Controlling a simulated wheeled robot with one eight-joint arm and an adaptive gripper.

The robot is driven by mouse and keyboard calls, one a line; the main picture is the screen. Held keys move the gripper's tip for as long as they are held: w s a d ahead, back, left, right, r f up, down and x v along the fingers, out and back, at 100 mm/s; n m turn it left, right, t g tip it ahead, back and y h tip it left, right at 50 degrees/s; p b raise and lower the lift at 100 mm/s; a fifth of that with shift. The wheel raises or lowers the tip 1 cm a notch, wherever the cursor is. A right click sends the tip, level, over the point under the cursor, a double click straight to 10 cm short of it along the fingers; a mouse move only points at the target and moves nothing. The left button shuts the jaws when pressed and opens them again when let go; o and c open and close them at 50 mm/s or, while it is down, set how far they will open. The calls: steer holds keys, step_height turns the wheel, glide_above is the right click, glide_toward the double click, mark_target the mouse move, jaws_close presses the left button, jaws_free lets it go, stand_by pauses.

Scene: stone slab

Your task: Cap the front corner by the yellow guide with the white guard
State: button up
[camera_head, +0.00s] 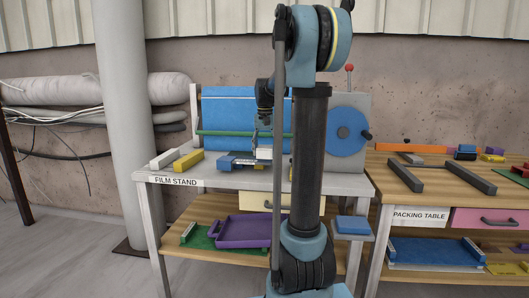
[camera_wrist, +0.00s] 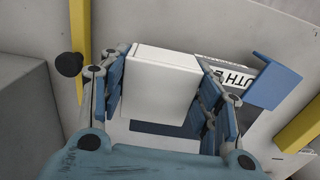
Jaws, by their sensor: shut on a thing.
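My gripper (camera_wrist: 165,100) is shut on the white guard (camera_wrist: 164,84), with a blue finger pad on each side of it. In the head view the white guard (camera_head: 264,153) hangs low over the film stand, below my arm. A yellow guide (camera_wrist: 80,45) stands left of the gripper in the wrist view, and another yellow piece (camera_wrist: 301,127) is at the right edge. The slab's corner under the white guard is mostly hidden.
The film stand (camera_head: 225,183) also carries a white bar (camera_head: 163,158) and a yellow bar (camera_head: 188,160) at its left. A blue roll (camera_head: 240,108) and a blue wheel (camera_head: 348,133) stand behind. The packing table (camera_head: 450,185) is at right. A dark round knob (camera_wrist: 69,65) is near the left finger.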

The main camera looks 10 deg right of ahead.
mark_target(265, 161)
steer(key=shift+f, duration=1.55)
steer(key=o, duration=1.1)
steer(key=shift+c, duration=0.2)
steer(key=shift+r, duration=0.1)
step_height(265, 161, up, 12)
steer(key=shift+s+f, duration=0.1)
steer(key=shift+f, duration=0.15)
steer(key=s+f+n, duration=0.1)
steer(key=s+f, duration=0.3)
steer(key=s, duration=0.3)
steer(key=s+f+t, duration=0.1)
steer(key=s+f, duration=0.2)
steer(key=s, duration=0.3)
steer(key=s+f+n, duration=0.1)
steer(key=s+f, duration=0.3)
steer(key=s, duration=0.3)
steer(key=s+f+n+t, duration=0.1)
steer(key=s+f+n, duration=0.1)
steer(key=s+f, duration=1.2)
step_height(265, 161, down, 3)
steer(key=shift+s+a+r, duration=0.1)
steer(key=shift+s+a, duration=0.05)
steer(key=shift+a, duration=0.05)
